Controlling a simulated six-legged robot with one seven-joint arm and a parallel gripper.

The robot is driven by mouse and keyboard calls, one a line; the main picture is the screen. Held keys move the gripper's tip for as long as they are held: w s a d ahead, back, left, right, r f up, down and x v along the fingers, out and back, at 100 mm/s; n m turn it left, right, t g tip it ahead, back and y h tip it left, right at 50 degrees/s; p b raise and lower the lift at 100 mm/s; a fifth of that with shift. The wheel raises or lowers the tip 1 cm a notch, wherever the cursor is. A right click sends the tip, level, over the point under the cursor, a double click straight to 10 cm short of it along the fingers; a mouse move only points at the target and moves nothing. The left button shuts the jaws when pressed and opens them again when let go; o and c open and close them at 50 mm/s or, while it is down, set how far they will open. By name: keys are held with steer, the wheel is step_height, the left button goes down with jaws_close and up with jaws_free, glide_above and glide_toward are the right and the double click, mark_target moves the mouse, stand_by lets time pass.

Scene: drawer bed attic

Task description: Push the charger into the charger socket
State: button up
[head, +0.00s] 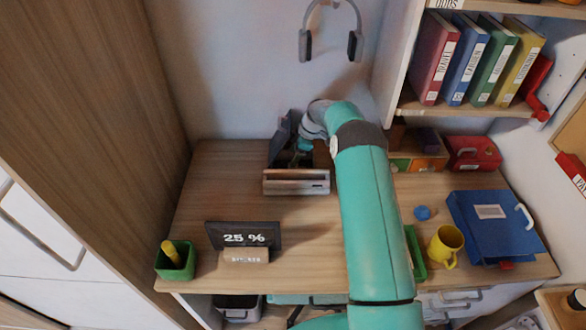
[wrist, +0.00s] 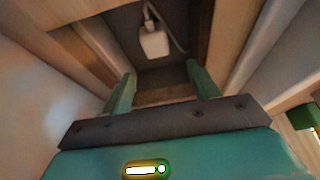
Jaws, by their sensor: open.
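A white charger (wrist: 155,42) with a pale cable lies inside a dark-lined wooden box in the wrist view. My gripper (wrist: 161,71) is open, its two green fingers apart with nothing between them. The charger is beyond the fingertips, and I see no contact. The charger is hidden there. I cannot make out the charger socket in either view.
A green pot (head: 175,260) is at the left corner. A yellow mug (head: 445,246), blue folder (head: 495,225) and red case (head: 473,153) are to the right. The desk's left part (head: 215,185) is clear.

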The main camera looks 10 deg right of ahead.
steer(key=shift+a+f, duration=0.1)
steer(key=shift+f, duration=0.05)
steer(key=x, duration=0.5)
steer(key=shift+w, duration=0.2)
steer(key=c, duration=1)
